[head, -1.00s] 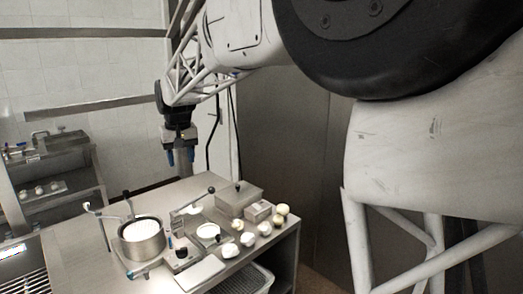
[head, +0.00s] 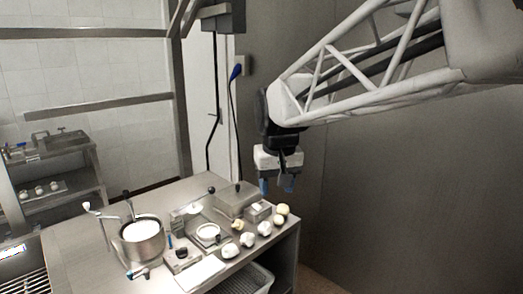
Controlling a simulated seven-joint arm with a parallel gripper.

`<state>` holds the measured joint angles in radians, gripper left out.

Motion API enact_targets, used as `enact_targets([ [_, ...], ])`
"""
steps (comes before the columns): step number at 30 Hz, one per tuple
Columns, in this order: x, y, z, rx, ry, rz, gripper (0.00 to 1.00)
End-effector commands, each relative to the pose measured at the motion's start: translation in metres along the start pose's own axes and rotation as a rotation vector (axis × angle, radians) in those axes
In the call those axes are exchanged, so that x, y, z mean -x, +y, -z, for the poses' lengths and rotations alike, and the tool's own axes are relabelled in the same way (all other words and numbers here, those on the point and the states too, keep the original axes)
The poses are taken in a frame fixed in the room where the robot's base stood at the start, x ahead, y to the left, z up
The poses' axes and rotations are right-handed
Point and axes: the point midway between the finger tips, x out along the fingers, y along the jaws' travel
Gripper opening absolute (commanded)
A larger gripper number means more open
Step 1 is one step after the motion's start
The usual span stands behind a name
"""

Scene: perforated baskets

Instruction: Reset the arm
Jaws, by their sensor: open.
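My gripper (head: 277,187) hangs from the arm in the head view, with blue fingertips pointing down. Its jaws are apart and nothing shows between them. In the picture it sits just above the back right corner of the metal table (head: 85,253), over the small boxes and round pieces. I cannot tell its exact height above them.
On the table stand a pot with white contents (head: 143,240), a small press-like device (head: 208,234), a white board (head: 200,273), a lidded metal box (head: 236,200) and several round pale pieces (head: 248,240). A perforated basket (head: 250,280) is below. A wall stands at right.

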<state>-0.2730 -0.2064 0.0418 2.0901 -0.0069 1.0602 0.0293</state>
Motion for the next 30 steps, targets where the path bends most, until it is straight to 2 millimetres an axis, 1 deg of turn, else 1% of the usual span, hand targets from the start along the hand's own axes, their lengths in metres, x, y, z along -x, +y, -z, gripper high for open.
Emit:
enact_targets([
  [1,0.000,0.008,-0.014,-0.014,0.004,-0.002,0.49],
  [6,-0.005,0.031,-0.059,-0.056,0.016,-0.010,0.49],
  [15,-0.019,0.062,-0.139,-0.130,0.037,-0.025,0.49],
  [24,-0.042,0.082,-0.219,-0.204,0.059,-0.041,0.49],
  [27,-0.051,0.085,-0.242,-0.225,0.065,-0.046,0.49],
  [30,-0.058,0.087,-0.260,-0.242,0.069,-0.050,0.49],
])
